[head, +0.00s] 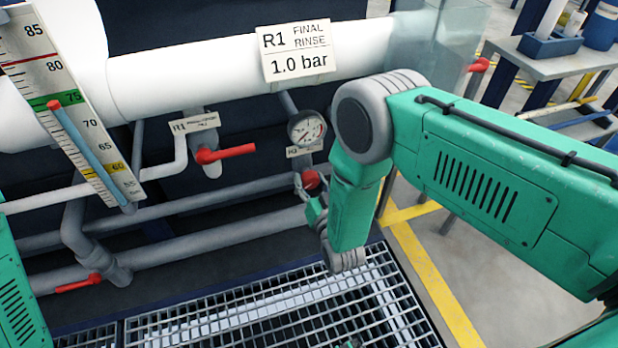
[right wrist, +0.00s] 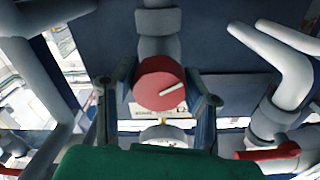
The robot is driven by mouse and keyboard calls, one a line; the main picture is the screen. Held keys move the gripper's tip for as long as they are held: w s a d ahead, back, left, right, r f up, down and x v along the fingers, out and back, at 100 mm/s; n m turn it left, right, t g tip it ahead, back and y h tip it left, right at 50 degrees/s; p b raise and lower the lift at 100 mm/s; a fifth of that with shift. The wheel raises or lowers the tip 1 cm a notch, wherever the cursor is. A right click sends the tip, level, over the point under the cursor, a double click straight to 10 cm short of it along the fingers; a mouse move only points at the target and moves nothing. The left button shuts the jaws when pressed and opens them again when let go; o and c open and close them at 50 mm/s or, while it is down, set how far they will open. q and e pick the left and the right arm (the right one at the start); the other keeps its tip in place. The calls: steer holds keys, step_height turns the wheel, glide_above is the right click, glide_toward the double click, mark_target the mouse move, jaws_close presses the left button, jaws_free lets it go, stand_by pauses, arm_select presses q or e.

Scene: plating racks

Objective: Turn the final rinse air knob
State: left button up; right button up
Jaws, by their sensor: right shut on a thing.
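The final rinse air knob is a round red knob (head: 311,179) on a grey pipe below the pressure gauge (head: 306,128). In the right wrist view the knob (right wrist: 160,83) fills the middle, and a white line on its face slants up to the right. My right gripper (head: 308,191) is shut on the knob, with one finger on each side of it in the right wrist view (right wrist: 159,88). In the head view my arm partly hides the gripper. A sign above reads R1 final rinse, 1.0 bar (head: 296,51). My left gripper is not in view.
Red-handled valves sit on the pipes left of the knob (head: 224,154) and lower left (head: 80,284). A metal grating (head: 200,322) lies below. Open floor with yellow lines (head: 430,265) is at right.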

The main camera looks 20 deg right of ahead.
steer(key=m+p, duration=0.1)
steer(key=m, duration=0.2)
steer(key=shift+r+m, duration=0.1)
steer(key=shift+m, duration=0.3)
steer(key=m+p, duration=0.1)
steer(key=m, duration=0.1)
steer(key=shift+d+m, duration=0.1)
steer(key=shift+m, duration=0.3)
steer(key=m, duration=0.2)
steer(key=shift+m, duration=0.3)
steer(key=m, duration=0.3)
steer(key=shift+m, duration=0.3)
steer(key=m, duration=0.1)
steer(key=m+b, duration=0.1)
steer(key=m, duration=0.3)
steer(key=shift+s+d+f, duration=0.1)
steer(key=shift+f, duration=0.15)
steer(key=m+b, duration=0.2)
steer(key=m, duration=0.4)
steer(key=shift+s+f+b, duration=0.1)
steer(key=shift+b, duration=0.2)
steer(key=o, duration=1.2)
steer(key=shift+c, duration=0.2)
